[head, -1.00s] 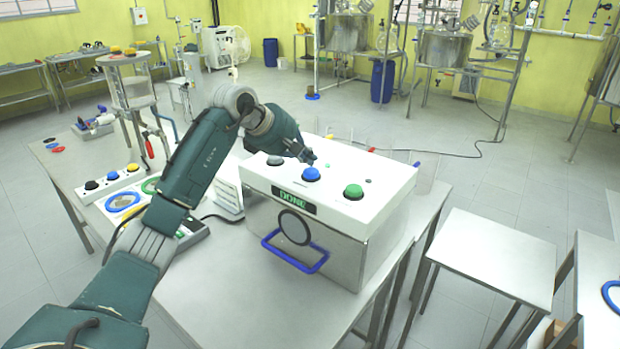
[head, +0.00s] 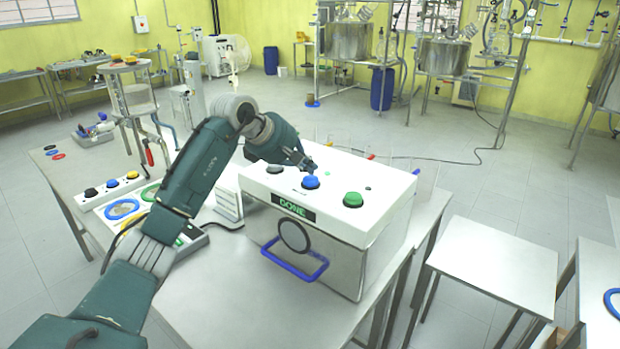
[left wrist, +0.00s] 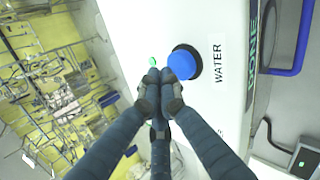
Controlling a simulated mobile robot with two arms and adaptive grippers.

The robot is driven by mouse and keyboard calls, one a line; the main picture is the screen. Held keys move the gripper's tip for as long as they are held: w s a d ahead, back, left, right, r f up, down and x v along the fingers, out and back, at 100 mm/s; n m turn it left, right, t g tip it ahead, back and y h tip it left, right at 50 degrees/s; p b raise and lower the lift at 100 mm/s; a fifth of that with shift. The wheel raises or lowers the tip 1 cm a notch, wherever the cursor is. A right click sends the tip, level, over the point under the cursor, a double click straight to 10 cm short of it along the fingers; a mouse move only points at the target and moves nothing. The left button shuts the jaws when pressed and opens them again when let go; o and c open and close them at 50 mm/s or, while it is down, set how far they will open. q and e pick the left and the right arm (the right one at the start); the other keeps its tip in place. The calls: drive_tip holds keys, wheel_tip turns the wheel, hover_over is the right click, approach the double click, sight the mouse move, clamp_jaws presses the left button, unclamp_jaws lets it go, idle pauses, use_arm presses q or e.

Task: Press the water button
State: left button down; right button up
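The water button is the blue dome (head: 311,182) on the white top of a box (head: 330,212), between a dark grey button (head: 275,169) and a green button (head: 353,199). In the left wrist view the blue button (left wrist: 183,63) stands beside a label reading WATER (left wrist: 217,63). My left gripper (head: 309,165) is over the box top, just behind the blue button. In the left wrist view its fingertips (left wrist: 163,77) are together with nothing between them, right beside the button. I cannot tell whether they touch it. My right gripper is not in view.
The box has a DONE display (head: 292,207) and a blue handle (head: 295,268) on its front. It stands on a metal table (head: 215,290). Yellow, blue and black buttons (head: 112,186) lie left of my arm. A smaller table (head: 495,265) stands at the right.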

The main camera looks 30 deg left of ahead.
sight(308, 178)
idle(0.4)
use_arm(q)
drive_tip(key=shift+f, duration=0.45)
drive_tip(key=shift+f+b, duration=0.1)
drive_tip(key=shift+b, duration=0.25)
drive_tip(key=shift+r+p, duration=0.5)
drive_tip(key=shift+r, duration=0.05)
wheel_tip(308, 178, up, 6)
drive_tip(key=p, duration=0.5)
idle(0.5)
